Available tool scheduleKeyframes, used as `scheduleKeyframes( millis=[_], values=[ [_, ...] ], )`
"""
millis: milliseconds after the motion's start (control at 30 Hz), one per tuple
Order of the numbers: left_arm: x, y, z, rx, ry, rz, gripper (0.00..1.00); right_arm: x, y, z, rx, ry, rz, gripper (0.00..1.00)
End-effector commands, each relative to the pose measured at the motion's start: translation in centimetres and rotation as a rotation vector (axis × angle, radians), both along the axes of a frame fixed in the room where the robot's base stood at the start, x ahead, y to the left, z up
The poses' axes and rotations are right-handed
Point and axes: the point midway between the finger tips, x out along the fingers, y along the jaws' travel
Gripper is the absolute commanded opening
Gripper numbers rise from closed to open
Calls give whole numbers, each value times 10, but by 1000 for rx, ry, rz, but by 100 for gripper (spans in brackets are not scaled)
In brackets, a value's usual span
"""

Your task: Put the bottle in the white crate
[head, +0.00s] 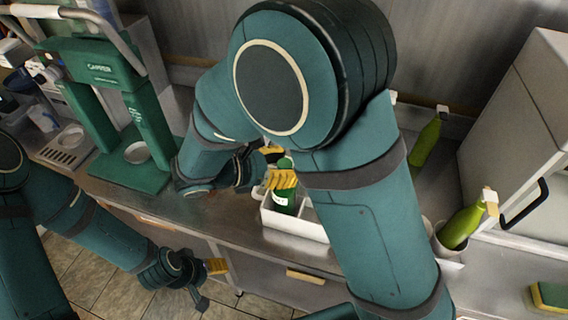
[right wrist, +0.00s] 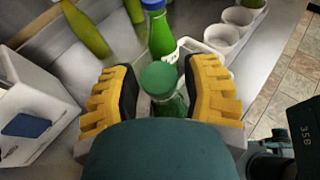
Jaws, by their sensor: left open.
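In the head view, a green bottle (head: 285,198) with a green cap and white label stands roughly upright at the white crate (head: 297,229); the crate hides its base. My right gripper (head: 277,165) is at this bottle's top, with a yellow finger in front of it. In the right wrist view, the green-capped bottle (right wrist: 162,82) lies between the right gripper's fingers (right wrist: 162,90); I cannot tell whether the pads touch it. A second green bottle (right wrist: 160,35) with a blue cap stands beyond it, near a white rim. My left gripper (head: 208,280) is open and empty, low in front of the counter.
Lime-green bottles (head: 425,140) (head: 460,226) stand to the right, one in a white cup. A green capping press (head: 110,115) stands at the left. A white cabinet (head: 515,120) is at the right. A sponge (head: 549,297) lies at the lower right. My right arm hides much of the counter.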

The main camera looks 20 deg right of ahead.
Motion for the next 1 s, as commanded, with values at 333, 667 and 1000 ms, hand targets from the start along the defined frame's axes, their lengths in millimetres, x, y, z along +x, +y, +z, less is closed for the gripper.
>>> scheduleKeyframes(
  millis=[333, 667, 1000],
  values=[
    [2, 0, 5, 1, -3, 2, 66, -6, 36, 18, 1, -3, 4, 46],
    [3, 1, 11, 2, -8, 6, 66, -17, 93, 42, 1, -1, 3, 46],
    [4, 1, 12, 2, -9, 8, 66, -21, 110, 48, 0, 0, 0, 46]
  ],
)
